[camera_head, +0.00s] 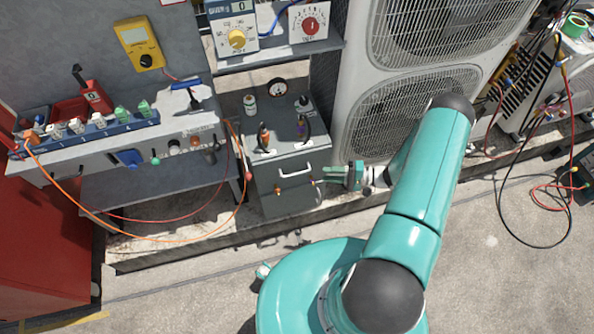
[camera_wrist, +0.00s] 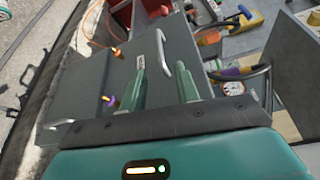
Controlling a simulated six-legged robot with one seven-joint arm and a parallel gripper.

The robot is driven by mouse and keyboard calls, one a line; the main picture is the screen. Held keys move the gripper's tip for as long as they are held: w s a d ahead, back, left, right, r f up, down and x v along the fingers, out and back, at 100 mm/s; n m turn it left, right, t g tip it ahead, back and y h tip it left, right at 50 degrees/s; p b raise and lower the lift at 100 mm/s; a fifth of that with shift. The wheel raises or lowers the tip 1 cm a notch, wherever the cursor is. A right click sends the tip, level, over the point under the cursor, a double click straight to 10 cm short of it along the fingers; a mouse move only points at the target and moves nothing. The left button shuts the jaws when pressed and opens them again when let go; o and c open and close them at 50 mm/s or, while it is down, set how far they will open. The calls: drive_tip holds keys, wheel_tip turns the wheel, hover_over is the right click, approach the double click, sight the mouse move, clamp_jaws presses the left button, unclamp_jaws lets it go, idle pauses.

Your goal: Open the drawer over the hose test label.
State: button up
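A grey cabinet (camera_head: 285,200) has a drawer with a pale bar handle (camera_head: 295,172) across its upper front. In the wrist view the handle (camera_wrist: 181,68) lies close to the right fingertip. The drawer looks shut. My gripper (camera_head: 354,175) is at the right of the cabinet front in the head view. In the wrist view my gripper (camera_wrist: 162,78) has its two green fingers apart with nothing held between them. Whether a finger touches the handle I cannot tell.
An orange fitting (camera_wrist: 117,52) and a purple fitting (camera_wrist: 108,100) stick out below the label. A second handle (camera_wrist: 60,124) shows lower down. Bottles and a gauge (camera_head: 277,87) stand on the cabinet top. An orange hose (camera_head: 190,238) hangs left, and a condenser (camera_head: 385,110) stands right.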

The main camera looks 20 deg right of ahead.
sight(298, 173)
drive_tip(key=x, duration=1.1)
drive_tip(key=shift+a, duration=0.2)
clamp_jaws()
